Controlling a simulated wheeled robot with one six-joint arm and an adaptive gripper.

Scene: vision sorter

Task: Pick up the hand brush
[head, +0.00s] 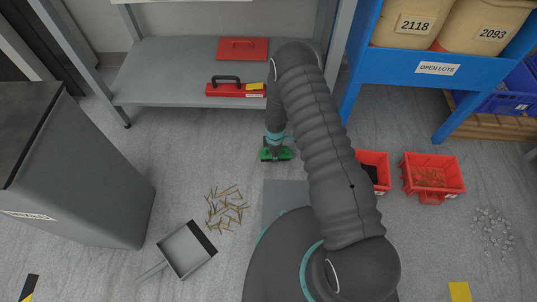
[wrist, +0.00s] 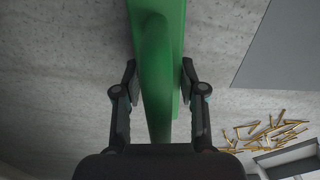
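The green hand brush (head: 267,155) lies on the grey floor in front of the metal shelf, partly hidden under my gripper (head: 276,147) in the head view. In the wrist view the brush (wrist: 158,60) runs upright through the middle of the picture, its raised handle toward the camera. My gripper (wrist: 159,78) has one finger on each side of the handle. The fingers look open, with a narrow gap beside the handle. The brush's bristles are not visible.
Red bins (head: 432,174) stand at right.

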